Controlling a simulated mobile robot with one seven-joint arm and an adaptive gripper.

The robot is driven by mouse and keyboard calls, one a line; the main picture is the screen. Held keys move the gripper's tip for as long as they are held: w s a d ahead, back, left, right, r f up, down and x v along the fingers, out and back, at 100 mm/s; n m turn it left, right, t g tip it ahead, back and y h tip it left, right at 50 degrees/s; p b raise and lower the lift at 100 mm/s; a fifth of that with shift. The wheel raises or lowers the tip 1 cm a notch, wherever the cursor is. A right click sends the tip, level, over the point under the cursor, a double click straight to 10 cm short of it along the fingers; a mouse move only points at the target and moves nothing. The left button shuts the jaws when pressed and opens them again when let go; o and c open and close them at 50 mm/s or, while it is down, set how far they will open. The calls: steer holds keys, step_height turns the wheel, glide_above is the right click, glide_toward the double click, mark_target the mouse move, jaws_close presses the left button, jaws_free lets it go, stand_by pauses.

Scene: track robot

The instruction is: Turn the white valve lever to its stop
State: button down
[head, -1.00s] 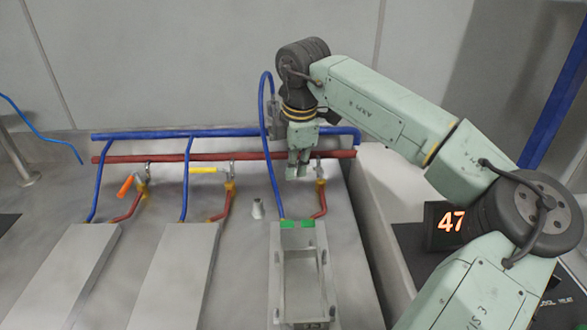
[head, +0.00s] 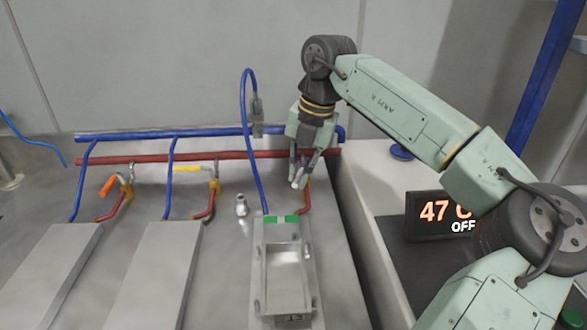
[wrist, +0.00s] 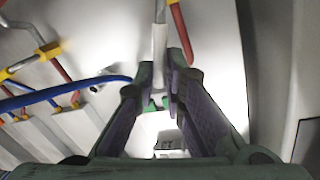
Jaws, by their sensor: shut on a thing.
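The white valve lever (wrist: 159,48) lies between the two fingers of my gripper (wrist: 164,85) in the wrist view, and the fingers are shut on it. In the head view my gripper (head: 301,172) is over the right-hand valve, below the red pipe. The end of the white lever (head: 296,184) shows at the fingertips there. The valve body is mostly hidden behind the fingers. A red branch pipe (head: 304,202) runs down from it.
An orange lever (head: 107,185) and a yellow lever (head: 186,169) sit on the valves to the left. Red (head: 225,155) and blue (head: 210,132) pipes run behind. A metal fixture (head: 286,285) with green blocks stands in front. A display (head: 440,220) reads 47 and OFF.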

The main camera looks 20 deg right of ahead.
steer(key=shift+s+d+n+g+p, duration=0.2)
steer(key=shift+d+n, duration=0.35)
steer(key=shift+n, duration=0.45)
steer(key=shift+s+d+n+g+p, duration=0.2)
steer(key=shift+d+n, duration=0.35)
steer(key=shift+n, duration=0.45)
steer(key=c, duration=1.7)
jaws_free()
steer(key=shift+o, duration=0.2)
step_height(320, 180, up, 12)
steer(key=d, duration=0.2)
steer(key=shift+s+d, duration=0.2)
steer(key=shift+f, duration=0.1)
